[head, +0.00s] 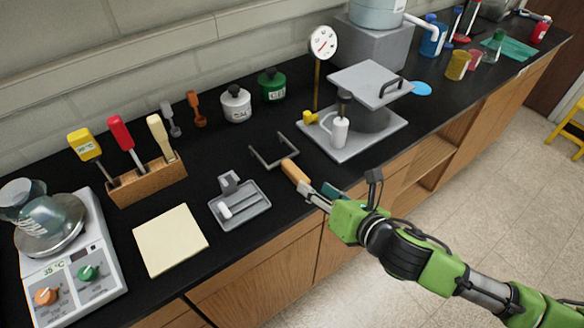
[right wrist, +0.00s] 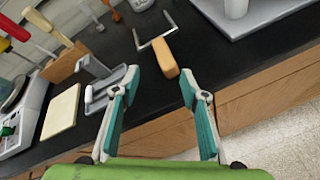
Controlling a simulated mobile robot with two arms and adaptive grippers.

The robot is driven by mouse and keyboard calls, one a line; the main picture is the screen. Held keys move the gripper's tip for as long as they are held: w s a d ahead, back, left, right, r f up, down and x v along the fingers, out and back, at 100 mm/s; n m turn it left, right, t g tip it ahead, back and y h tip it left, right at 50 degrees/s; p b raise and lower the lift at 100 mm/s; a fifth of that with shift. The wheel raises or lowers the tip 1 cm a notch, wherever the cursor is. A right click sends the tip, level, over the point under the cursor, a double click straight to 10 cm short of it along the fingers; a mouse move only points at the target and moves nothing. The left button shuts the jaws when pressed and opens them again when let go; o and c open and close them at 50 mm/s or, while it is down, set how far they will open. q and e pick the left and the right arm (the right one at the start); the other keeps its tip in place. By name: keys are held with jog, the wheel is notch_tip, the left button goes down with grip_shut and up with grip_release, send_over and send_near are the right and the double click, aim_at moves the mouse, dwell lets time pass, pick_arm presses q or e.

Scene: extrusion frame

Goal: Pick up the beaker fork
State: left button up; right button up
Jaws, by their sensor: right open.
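The beaker fork lies on the black bench top near its front edge. Its grey U-shaped prongs (head: 273,150) point away from the edge, and its tan wooden handle (head: 294,172) points toward my right gripper. My right gripper (head: 318,192) is at the front edge, just short of the handle's end. In the right wrist view, the open fingers (right wrist: 159,73) are empty, with the handle (right wrist: 165,58) ahead of the gap between their tips. The prongs (right wrist: 155,40) lie beyond it. My left gripper is not in view.
A grey tray (head: 243,214) lies left of the fork. A press-like stand (head: 365,140) with a dial gauge (head: 322,43) is to the right. Bare bench surrounds the fork.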

aim_at(296, 171)
jog(key=w+a+f+n, duration=0.1)
jog(key=w+n, duration=0.1)
jog(key=w+a+f+n+p, duration=0.1)
jog(key=w+n, duration=0.1)
jog(key=w+a+f+n+y, duration=0.1)
jog(key=w+n, duration=0.2)
jog(key=shift+a+g+p, duration=0.15)
jog(key=shift+g+p, duration=0.15)
jog(key=shift+w+a+f, duration=0.15)
jog(key=shift+w+a, duration=0.15)
jog(key=shift+w, duration=0.15)
jog(key=p+x, duration=0.1)
jog(key=x, duration=0.2)
jog(key=shift+p, duration=0.35)
jog(key=shift+x, duration=0.8)
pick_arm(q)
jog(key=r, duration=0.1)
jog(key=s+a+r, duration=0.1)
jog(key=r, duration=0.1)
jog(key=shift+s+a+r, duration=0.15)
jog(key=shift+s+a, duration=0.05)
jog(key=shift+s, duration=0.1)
pick_arm(e)
jog(key=shift+f, duration=0.1)
jog(key=shift+s, duration=0.1)
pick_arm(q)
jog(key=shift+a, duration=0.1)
pick_arm(e)
grip_shut()
